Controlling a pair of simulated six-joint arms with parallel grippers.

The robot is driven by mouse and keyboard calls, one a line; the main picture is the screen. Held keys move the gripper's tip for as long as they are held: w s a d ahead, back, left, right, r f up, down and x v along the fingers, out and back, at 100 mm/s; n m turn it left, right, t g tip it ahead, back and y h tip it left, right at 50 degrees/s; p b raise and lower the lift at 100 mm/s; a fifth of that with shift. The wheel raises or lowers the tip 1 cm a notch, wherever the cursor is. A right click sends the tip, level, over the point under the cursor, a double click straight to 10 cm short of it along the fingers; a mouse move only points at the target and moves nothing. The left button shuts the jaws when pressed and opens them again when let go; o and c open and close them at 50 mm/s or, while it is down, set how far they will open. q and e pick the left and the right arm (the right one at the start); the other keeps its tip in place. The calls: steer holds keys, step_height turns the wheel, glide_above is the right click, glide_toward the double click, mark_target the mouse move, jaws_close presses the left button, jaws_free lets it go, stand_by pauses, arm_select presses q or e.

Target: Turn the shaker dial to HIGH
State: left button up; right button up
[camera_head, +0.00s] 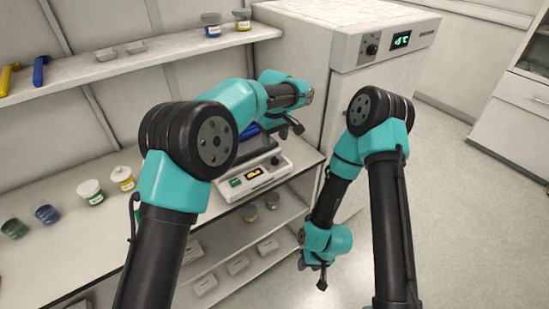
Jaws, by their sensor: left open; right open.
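The shaker (268,177) is a white bench device with a dark top, at the right end of the counter, partly hidden by my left arm. Its front panel has a green-lit spot, a small display with yellow marks (253,173), and what looks like a small dark dial (275,160) on the right. The dial's setting is too small to read. My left gripper (293,130) is open and empty, above and behind the panel, apart from the dial. My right gripper (319,278) is open and empty, low in front of the shelves, to the right of the shaker.
A white fridge-like cabinet (345,20) with its own knob (371,48) and green display stands at the right. Several jars, including a yellow-labelled one (122,178), stand on the counter at left. An upper shelf (150,57) runs above. Open floor lies at right.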

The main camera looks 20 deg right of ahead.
mark_target(274, 159)
arm_select(q)
step_height(274, 159, down, 9)
stand_by(0.4)
steer(key=c, duration=0.9)
steer(key=shift+m, duration=0.8)
steer(key=o, duration=0.9)
